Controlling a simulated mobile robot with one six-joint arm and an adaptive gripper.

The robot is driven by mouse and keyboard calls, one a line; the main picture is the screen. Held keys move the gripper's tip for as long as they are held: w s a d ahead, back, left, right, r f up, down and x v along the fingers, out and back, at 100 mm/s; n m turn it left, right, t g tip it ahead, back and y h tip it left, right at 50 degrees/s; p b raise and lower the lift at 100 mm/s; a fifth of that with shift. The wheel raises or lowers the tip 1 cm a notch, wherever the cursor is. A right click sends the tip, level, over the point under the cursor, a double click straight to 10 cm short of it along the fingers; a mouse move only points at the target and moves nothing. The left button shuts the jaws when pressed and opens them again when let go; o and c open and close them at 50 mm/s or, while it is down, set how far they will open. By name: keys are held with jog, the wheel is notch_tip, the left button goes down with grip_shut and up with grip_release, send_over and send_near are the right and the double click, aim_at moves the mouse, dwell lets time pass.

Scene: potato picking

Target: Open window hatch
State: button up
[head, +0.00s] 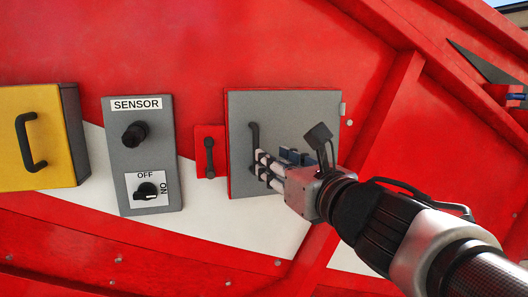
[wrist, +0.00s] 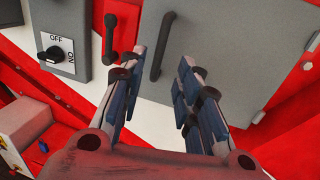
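The window hatch (head: 300,108) is a grey square panel on the red machine wall and looks closed. It also fills the upper right of the wrist view (wrist: 235,50). Its upright black handle (head: 253,146) is near its left edge. In the wrist view the handle (wrist: 163,45) shows in the gap between my two fingers. My gripper (head: 262,168) is open in front of the hatch, at the handle's lower part. The wrist view shows the fingers of my gripper (wrist: 162,60) apart. I cannot tell whether they touch the handle.
Left of the hatch is a small red plate with a black latch handle (head: 209,157). Further left are a grey SENSOR box (head: 115,153) with a knob and an OFF/ON switch (head: 147,191), and a yellow box (head: 55,120) with a black handle. A raised red beam (head: 385,120) runs right of the hatch.

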jog(key=x, duration=0.9)
jog(key=shift+p, duration=0.35)
jog(key=shift+c, duration=0.3)
grip_shut()
